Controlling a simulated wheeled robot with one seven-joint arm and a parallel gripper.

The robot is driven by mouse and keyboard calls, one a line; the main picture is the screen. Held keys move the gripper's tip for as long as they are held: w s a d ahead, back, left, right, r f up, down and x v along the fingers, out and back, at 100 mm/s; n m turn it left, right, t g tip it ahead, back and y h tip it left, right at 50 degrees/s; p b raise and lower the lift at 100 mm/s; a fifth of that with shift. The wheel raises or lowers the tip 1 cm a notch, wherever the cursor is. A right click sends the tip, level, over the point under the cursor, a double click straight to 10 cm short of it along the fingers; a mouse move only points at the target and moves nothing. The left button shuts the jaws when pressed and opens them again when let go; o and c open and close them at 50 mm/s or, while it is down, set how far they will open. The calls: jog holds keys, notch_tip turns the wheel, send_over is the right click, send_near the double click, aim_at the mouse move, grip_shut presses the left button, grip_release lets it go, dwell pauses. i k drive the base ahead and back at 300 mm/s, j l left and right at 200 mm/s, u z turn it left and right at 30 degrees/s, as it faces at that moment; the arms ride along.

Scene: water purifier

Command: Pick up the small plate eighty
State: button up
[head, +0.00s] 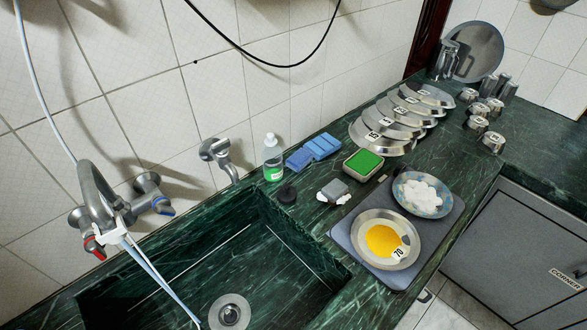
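I cannot make out a plate marked 80. A metal plate with yellow contents (374,238) and a label reading 70 lies on a grey tray (341,237) right of the sink. A second round dish with white lumps (423,195) sits behind it on the same tray; I cannot read a number on it. Several steel plates (391,147) overlap in a row along the wall, with small labels too small to read surely. My gripper is not in view.
The sink (260,262) is at the lower left, with a tap (95,190) above it. A soap bottle (272,158), blue sponges (322,146) and a green-topped box (363,164) stand near the wall. Steel cups (477,125) stand at the back right.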

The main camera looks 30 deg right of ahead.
aim_at(416, 192)
jog(key=k+l+z, duration=0.15)
jog(key=z, duration=0.25)
jog(key=k+l+z, duration=0.15)
jog(key=l+z, duration=0.65)
jog(key=k+j, duration=0.05)
jog(key=j, duration=0.05)
